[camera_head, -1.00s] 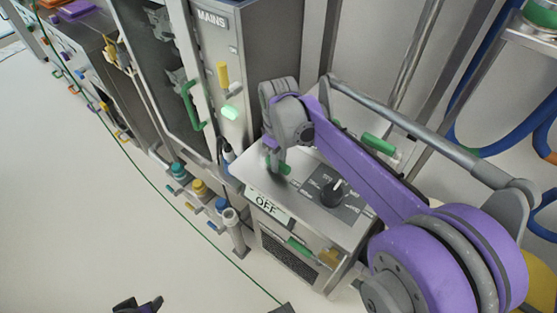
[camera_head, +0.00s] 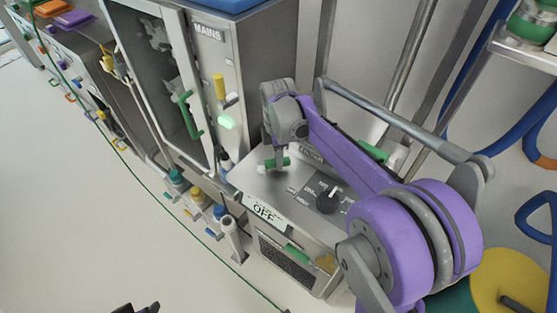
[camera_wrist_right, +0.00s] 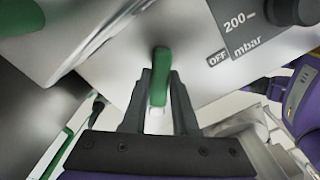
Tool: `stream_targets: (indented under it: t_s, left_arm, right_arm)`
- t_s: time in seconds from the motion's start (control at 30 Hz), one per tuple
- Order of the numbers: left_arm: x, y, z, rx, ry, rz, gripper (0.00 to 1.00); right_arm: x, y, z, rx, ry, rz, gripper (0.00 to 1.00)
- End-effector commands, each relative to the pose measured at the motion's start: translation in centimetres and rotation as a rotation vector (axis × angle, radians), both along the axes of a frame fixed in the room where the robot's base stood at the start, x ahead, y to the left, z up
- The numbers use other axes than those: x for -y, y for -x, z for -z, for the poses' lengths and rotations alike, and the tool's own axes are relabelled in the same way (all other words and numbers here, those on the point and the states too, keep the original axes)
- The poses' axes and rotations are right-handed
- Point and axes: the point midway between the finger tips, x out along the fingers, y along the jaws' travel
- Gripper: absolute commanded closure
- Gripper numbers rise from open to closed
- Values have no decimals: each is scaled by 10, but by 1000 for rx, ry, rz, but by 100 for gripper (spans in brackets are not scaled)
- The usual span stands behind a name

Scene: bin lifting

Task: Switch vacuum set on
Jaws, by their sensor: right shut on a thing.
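A green switch lever (camera_head: 277,163) stands at the top's back left. It also shows in the right wrist view (camera_wrist_right: 160,68), where the dial (camera_wrist_right: 290,10) is at the upper right. My right gripper (camera_wrist_right: 160,98) is shut on this lever, one finger on each side. In the head view my right gripper (camera_head: 279,155) partly hides it. A dark piece at the bottom edge appears to be my left gripper (camera_head: 136,308), mostly out of frame.
A cabinet marked MAINS (camera_head: 208,31) with a green door handle (camera_head: 189,114) stands to the left of the vacuum set. Coloured bottles and valves (camera_head: 197,195) line its lower side. Metal poles rise behind. The pale floor (camera_head: 60,220) at left is clear except for a green cable.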

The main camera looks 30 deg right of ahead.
Motion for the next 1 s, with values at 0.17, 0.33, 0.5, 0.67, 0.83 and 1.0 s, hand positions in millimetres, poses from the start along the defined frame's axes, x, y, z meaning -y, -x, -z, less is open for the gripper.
stream_targets:
  t_s: [0.17,0.33,0.5,0.67,0.83,1.0]
  left_arm:
    - [0,-1,-4,2,0,0,50]
    - [0,-1,-7,3,0,0,50]
    - [0,-2,-9,4,0,0,50]
    - [0,-2,-11,4,0,0,50]
    - [0,-2,-12,5,0,0,50]
    - [0,-2,-12,5,0,0,50]
  right_arm:
    - [3,-9,-1,2,1,-166,100]
    - [3,-17,-1,2,1,-325,100]
    - [2,-24,-1,2,1,-468,100]
    - [1,-29,-1,2,1,-578,100]
    - [0,-33,-1,2,1,-661,100]
    - [-1,-35,0,2,1,-711,100]
